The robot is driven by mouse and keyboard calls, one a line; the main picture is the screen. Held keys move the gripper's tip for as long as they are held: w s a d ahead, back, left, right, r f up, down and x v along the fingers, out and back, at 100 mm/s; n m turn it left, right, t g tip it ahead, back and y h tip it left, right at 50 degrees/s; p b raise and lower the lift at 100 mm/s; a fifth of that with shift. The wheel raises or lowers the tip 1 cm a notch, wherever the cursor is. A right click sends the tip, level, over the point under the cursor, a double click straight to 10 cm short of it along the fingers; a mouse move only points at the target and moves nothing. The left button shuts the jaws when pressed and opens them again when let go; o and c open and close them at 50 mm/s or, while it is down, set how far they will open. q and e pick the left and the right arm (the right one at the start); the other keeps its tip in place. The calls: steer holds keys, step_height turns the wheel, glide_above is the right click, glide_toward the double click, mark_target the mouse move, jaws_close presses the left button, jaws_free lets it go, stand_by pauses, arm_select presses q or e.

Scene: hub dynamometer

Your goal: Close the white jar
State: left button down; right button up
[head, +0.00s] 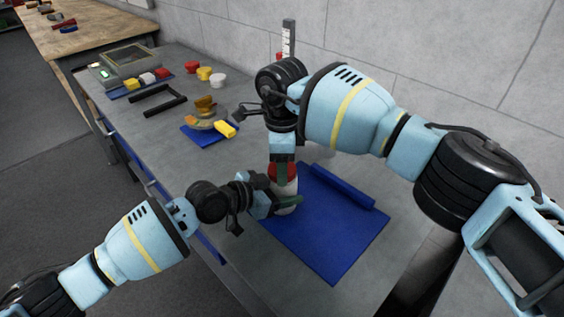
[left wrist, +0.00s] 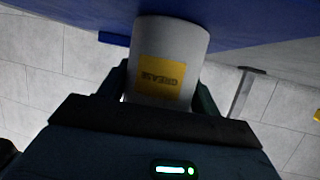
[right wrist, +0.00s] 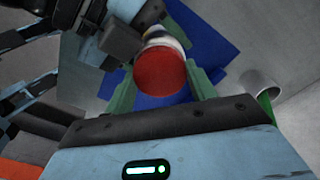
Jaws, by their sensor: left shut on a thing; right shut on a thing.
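The white jar (head: 287,189) stands upright at the left edge of a blue mat (head: 335,232). In the left wrist view the jar (left wrist: 168,62) shows a yellow GREASE label. My left gripper (head: 280,202) is shut around its side from the left. The red lid (head: 281,171) is at the jar's top, and it fills the middle of the right wrist view (right wrist: 160,70). My right gripper (head: 283,166) points down from above and is shut on the lid. The lid hides the jar's mouth, so I cannot tell whether it is fully seated.
A blue roll (head: 343,187) lies along the mat's far side. A yellow block (head: 225,129) and a small round stack (head: 206,112) sit on another blue mat. Black bars (head: 158,100) and several coloured caps (head: 204,73) lie farther back. The mat's front part is clear.

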steer(key=shift+c, duration=0.5)
steer(key=shift+m, duration=1.6)
steer(key=o, duration=1.1)
steer(key=shift+r, duration=0.15)
steer(key=shift+r, duration=2.15)
steer(key=shift+c, duration=0.4)
